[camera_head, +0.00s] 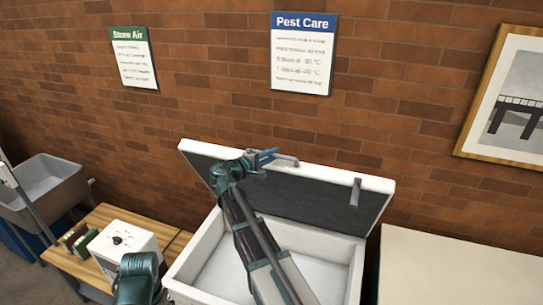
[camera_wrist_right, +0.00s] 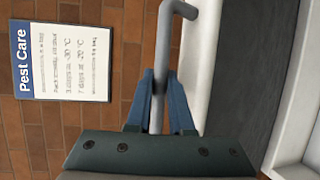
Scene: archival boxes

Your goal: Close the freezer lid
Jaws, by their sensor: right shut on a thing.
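The white chest freezer (camera_head: 184,279) stands against the brick wall with its lid (camera_head: 320,198) raised and leaning back. The lid's dark inner panel faces me, and it shows at the right in the right wrist view (camera_wrist_right: 242,75). My right gripper (camera_head: 266,158) is at the lid's top edge, shut on the grey lid handle (camera_head: 287,160). In the right wrist view the blue fingers (camera_wrist_right: 160,88) close around the handle bar (camera_wrist_right: 158,118). The freezer's inside looks pale and empty where my right arm does not hide it. My left gripper is not in view; only part of my left arm shows.
A wooden table (camera_head: 101,217) at the left holds a white box-shaped device (camera_head: 124,244) and small dark items. A grey sink (camera_head: 40,187) stands beyond it. A pale flat-topped unit (camera_head: 455,270) is right of the freezer. Signs and a framed picture hang on the wall.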

